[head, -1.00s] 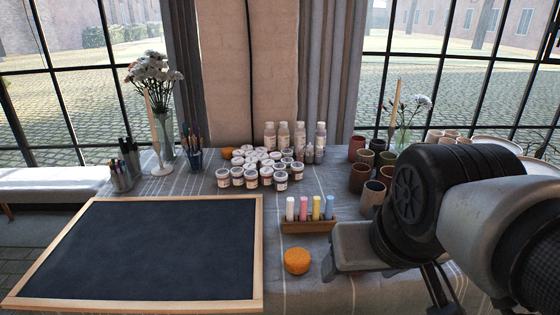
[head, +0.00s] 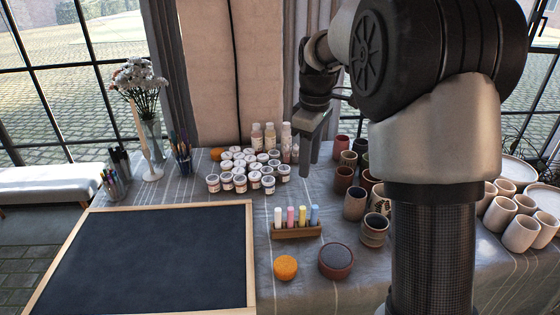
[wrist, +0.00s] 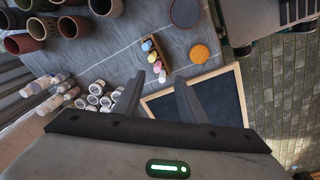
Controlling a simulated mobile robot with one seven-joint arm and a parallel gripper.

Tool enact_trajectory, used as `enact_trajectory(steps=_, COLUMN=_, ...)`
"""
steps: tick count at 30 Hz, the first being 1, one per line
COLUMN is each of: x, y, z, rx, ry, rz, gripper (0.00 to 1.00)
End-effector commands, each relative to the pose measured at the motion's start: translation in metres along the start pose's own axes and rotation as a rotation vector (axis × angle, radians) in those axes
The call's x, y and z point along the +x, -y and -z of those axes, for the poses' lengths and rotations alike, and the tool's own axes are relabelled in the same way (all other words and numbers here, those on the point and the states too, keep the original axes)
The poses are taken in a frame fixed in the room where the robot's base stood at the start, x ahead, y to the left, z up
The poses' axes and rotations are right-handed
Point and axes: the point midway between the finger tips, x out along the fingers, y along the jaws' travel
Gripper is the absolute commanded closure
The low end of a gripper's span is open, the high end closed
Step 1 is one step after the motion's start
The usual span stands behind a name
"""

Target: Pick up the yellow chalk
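The yellow chalk (head: 302,215) stands upright in a small wooden holder (head: 298,233), between the pink chalk (head: 291,216) and the blue chalk (head: 314,214). The white chalk (head: 278,217) stands at the left end. In the wrist view the yellow chalk (wrist: 152,57) shows in the row, beyond the fingertips. My gripper (head: 311,160) is raised above the table, behind the holder in the head view, pointing down. In the wrist view my gripper (wrist: 160,77) is open, its two fingers apart with nothing held between them.
Paint jars (head: 240,184) crowd the table behind the holder. Brown cups (head: 355,203) stand to the right. An orange sponge (head: 286,267) and a round dark-topped bowl (head: 336,261) lie in front. A framed blackboard (head: 150,262) fills the left.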

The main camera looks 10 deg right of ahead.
Motion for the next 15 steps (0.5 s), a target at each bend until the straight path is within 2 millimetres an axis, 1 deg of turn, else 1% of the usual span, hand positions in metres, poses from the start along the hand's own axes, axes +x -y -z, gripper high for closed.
enact_trajectory(steps=1, x=0.004, y=-0.011, z=0.008, rx=-0.048, ry=0.016, rz=0.021, gripper=0.62)
enact_trajectory(steps=3, x=0.015, y=-0.021, z=0.015, rx=-0.110, ry=0.029, rz=0.040, gripper=0.62)
enact_trajectory(steps=6, x=0.027, y=-0.029, z=0.021, rx=-0.168, ry=0.041, rz=0.060, gripper=0.62)
enact_trajectory(steps=11, x=0.044, y=-0.032, z=0.023, rx=-0.199, ry=0.046, rz=0.070, gripper=0.62)
enact_trajectory(steps=14, x=0.062, y=-0.030, z=0.022, rx=-0.199, ry=0.046, rz=0.071, gripper=0.62)
enact_trajectory(steps=15, x=0.071, y=-0.030, z=0.022, rx=-0.198, ry=0.046, rz=0.071, gripper=0.62)
